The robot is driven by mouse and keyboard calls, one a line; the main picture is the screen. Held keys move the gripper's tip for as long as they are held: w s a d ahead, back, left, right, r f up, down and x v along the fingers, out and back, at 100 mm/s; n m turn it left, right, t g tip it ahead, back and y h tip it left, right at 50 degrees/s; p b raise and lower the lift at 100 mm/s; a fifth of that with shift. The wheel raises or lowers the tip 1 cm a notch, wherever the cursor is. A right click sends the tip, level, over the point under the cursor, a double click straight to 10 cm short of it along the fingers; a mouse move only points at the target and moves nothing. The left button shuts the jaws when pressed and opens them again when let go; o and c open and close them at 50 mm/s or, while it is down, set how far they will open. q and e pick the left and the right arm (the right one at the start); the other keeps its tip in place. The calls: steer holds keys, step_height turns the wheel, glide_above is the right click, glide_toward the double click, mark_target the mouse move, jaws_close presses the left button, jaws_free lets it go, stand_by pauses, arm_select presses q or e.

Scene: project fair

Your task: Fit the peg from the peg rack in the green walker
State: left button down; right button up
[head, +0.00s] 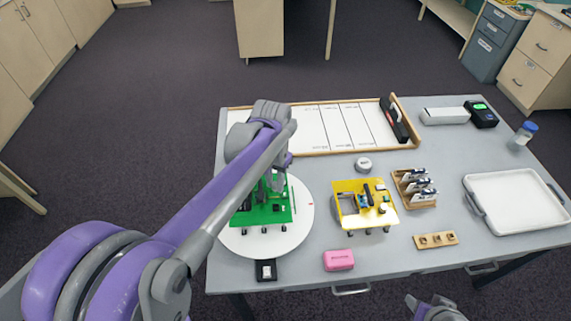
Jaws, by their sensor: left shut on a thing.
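The green walker (248,215), a green board on small dark feet with small parts on top, stands on a round white turntable (301,232). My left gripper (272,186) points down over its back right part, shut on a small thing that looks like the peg. The peg is too small and too hidden by the gripper to make out, and I cannot tell whether it touches the walker. The peg rack (420,243) seems to be the small wooden block at the front right. My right gripper (437,308) shows only partly at the bottom edge, away from the table.
A yellow walker (348,187) stands right of the turntable. A wooden card holder (404,196), a pink box (338,260), a small round tin (363,164) and a white tray (516,200) are around it. A framed white board (310,130) lies behind.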

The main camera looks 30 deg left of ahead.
arm_select(q)
steer(key=shift+s+f, duration=0.15)
steer(key=shift+s+f+b, duration=0.2)
steer(key=shift+f+b, duration=0.15)
steer(key=shift+f, duration=0.15)
steer(key=b, duration=0.3)
glide_above(276, 209)
steer(key=shift+w+a+f, duration=0.1)
steer(key=shift+w+f, duration=0.05)
steer(key=shift+f, duration=1.3)
steer(key=shift+w+a+f, duration=0.1)
steer(key=shift+w+f, duration=0.05)
steer(key=shift+f, duration=1.3)
steer(key=shift+r, duration=0.1)
arm_select(e)
steer(key=f, duration=0.1)
steer(key=s+f, duration=0.1)
steer(key=f, duration=0.1)
steer(key=s+f, duration=0.1)
steer(key=f, duration=0.1)
steer(key=shift+s+f, duration=0.1)
steer(key=shift+s, duration=0.1)
steer(key=shift+w+f, duration=0.1)
arm_select(q)
steer(key=shift+f+b, duration=0.8)
steer(key=shift+f, duration=0.25)
arm_select(e)
steer(key=shift+s+f, duration=0.25)
steer(key=shift+f, duration=0.5)
